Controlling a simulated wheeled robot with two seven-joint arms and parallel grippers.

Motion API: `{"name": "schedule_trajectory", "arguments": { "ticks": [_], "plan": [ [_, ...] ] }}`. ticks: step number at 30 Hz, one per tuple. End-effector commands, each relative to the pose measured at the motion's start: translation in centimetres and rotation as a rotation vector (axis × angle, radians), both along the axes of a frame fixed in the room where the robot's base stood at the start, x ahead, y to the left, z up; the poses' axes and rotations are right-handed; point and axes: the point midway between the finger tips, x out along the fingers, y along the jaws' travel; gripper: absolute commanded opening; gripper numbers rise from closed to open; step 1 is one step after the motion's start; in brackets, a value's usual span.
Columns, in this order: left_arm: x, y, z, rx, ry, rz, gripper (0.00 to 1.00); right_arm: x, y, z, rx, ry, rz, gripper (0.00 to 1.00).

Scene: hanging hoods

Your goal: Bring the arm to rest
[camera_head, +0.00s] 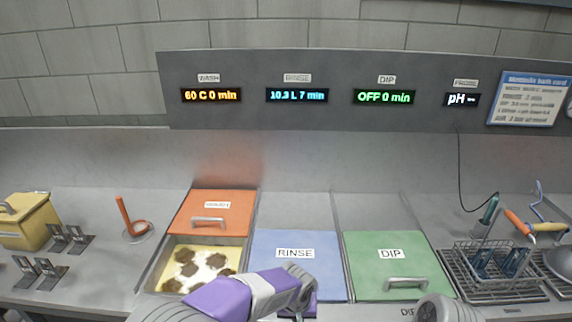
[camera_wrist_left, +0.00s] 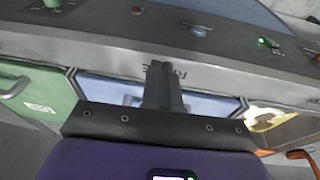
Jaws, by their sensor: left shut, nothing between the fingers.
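My left arm (camera_head: 235,297) comes in at the bottom of the head view, purple and white, and reaches in front of the blue RINSE lid (camera_head: 295,261). Its gripper is mostly hidden behind the wrist there. In the left wrist view my left gripper (camera_wrist_left: 160,72) shows its two dark fingers together and empty. They lie in front of the counter's front panel and the blue lid. My right gripper is not in view; a grey rounded arm part (camera_head: 440,308) of mine shows at the bottom right.
The WASH bath (camera_head: 155,272) is open, with brown lumps in pale liquid and its orange lid (camera_head: 212,212) behind. The green DIP lid (camera_head: 392,262) is shut.

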Motion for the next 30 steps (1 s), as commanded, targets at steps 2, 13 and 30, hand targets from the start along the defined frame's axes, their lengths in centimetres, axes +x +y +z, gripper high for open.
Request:
{"name": "schedule_trajectory", "arguments": {
  "ticks": [2, 13, 30],
  "plan": [
    [-0.7, 1.6, -3.5, -0.021, 0.047, 0.004, 0.00, -0.1, 0.0, 0.0, 0.000, 0.002, 0.001, 0.60],
    [-11.6, 10.1, -20.7, -0.231, 0.224, 0.117, 0.00, -0.1, 0.0, 0.0, 0.000, 0.002, 0.001, 0.60],
    [-20.5, 12.9, -24.7, -0.312, 0.240, 0.252, 0.00, -0.1, 0.0, 0.0, 0.000, 0.002, 0.001, 0.60]
  ]
}}
